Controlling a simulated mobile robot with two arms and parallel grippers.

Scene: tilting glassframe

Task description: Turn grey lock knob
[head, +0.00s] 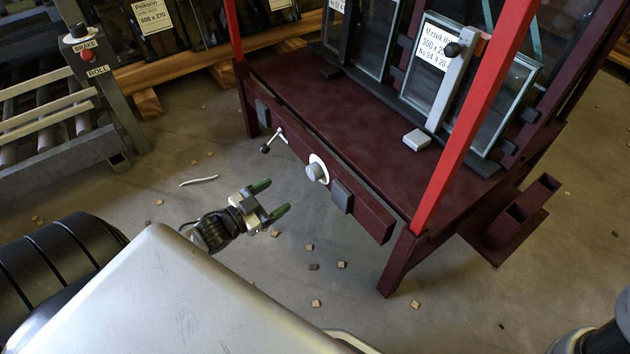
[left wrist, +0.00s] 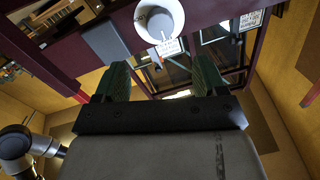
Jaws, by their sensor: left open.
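The grey lock knob (head: 314,172) sits on a round white plate on the front beam of the dark red glass frame (head: 330,110). In the left wrist view the knob (left wrist: 160,22) is near the top, ahead of the fingertips. My left gripper (head: 272,199) is open and empty, with green fingers pointing toward the beam. It is apart from the knob, in front of it and to its left in the head view. Both green fingers of the left gripper (left wrist: 161,75) show in the left wrist view, with nothing between them. My right gripper is out of view.
A small lever with a black ball (head: 266,148) is on the beam left of the knob. Dark pads (head: 342,196) flank them. A red post (head: 470,120) rises at the right. A roller conveyor (head: 65,110) stands left. Small chips litter the floor.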

